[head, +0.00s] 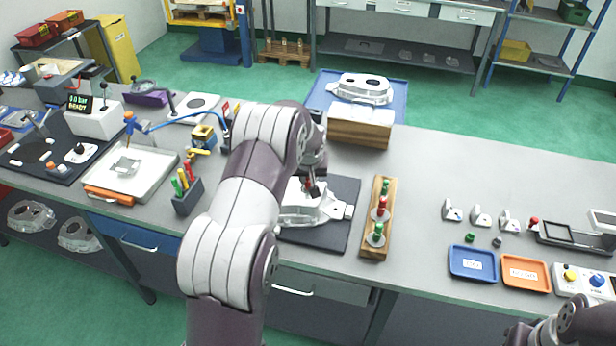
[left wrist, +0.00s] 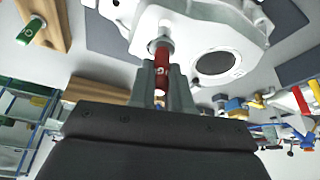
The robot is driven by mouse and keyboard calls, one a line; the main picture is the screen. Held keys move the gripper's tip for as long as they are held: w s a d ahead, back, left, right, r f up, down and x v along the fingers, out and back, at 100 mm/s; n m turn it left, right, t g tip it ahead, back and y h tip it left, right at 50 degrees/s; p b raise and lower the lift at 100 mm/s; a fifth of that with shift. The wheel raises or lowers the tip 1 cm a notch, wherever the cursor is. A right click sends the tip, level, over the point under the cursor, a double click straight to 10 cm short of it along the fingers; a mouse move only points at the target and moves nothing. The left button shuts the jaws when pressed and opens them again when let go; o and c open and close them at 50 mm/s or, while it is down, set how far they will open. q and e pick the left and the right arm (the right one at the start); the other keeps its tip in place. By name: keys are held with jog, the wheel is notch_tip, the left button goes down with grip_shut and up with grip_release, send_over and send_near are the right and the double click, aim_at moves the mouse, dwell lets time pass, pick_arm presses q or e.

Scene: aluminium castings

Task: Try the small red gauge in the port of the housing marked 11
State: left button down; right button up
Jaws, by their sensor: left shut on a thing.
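My left gripper (left wrist: 161,88) is shut on the small red gauge (left wrist: 162,62). In the left wrist view the gauge's metal end meets a port at the edge of the aluminium housing (left wrist: 205,32); I cannot tell how deep it sits. In the head view the housing (head: 300,212) lies on a dark mat (head: 341,218), partly hidden by my left arm. The red gauge shows there as a small patch (head: 309,184) above the housing. No number 11 is readable. Part of my right arm is at the lower right edge of the head view, its fingers unclear.
A wooden rack (head: 371,245) with red and green gauges stands right of the mat. Blue (head: 472,277) and orange (head: 525,288) trays lie further right. A cup of pens (head: 187,199) stands left of my arm. Another casting (head: 362,88) is behind, on a blue tray. The table between rack and trays is clear.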

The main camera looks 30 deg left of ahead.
pick_arm(q)
jog(key=shift+f+b, duration=0.6)
jog(key=shift+f, duration=0.1)
dwell(0.4)
jog(key=shift+s+f, duration=0.1)
jog(key=shift+f, duration=0.05)
dwell(0.9)
jog(key=shift+r+p, duration=0.5)
jog(key=shift+r, duration=0.25)
jog(key=shift+r+p, duration=0.6)
jog(key=shift+r, duration=0.35)
jog(key=shift+r+p, duration=0.65)
jog(key=shift+r, duration=0.4)
